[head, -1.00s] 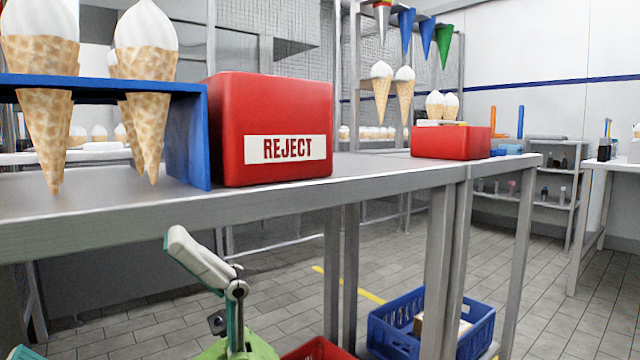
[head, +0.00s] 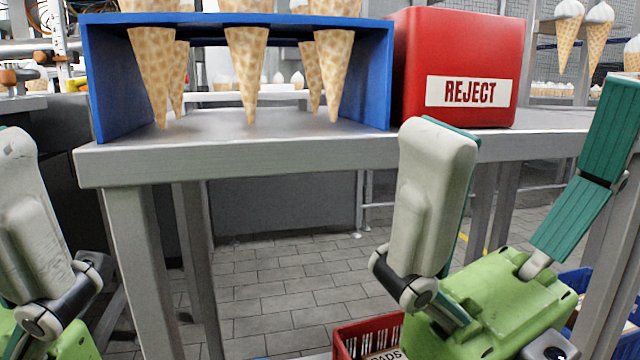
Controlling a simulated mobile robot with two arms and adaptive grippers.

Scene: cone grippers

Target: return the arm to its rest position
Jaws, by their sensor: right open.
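My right gripper (head: 530,112) stands at the lower right in the head view. Its green palm is low, and its two fingers point up, spread wide apart with nothing between them. It is in front of the steel table (head: 260,155), over the table's front edge in the picture. My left gripper (head: 32,225) shows only in part at the left edge. One pale finger and a bit of green palm are visible; the rest is cut off, so its opening cannot be told.
On the table are a blue cone rack (head: 368,85) holding several ice cream cones (head: 247,65) and a red REJECT box (head: 460,60). A red crate (head: 345,340) is low between the grippers, and a blue crate (head: 575,285) is at right. Tiled floor shows below.

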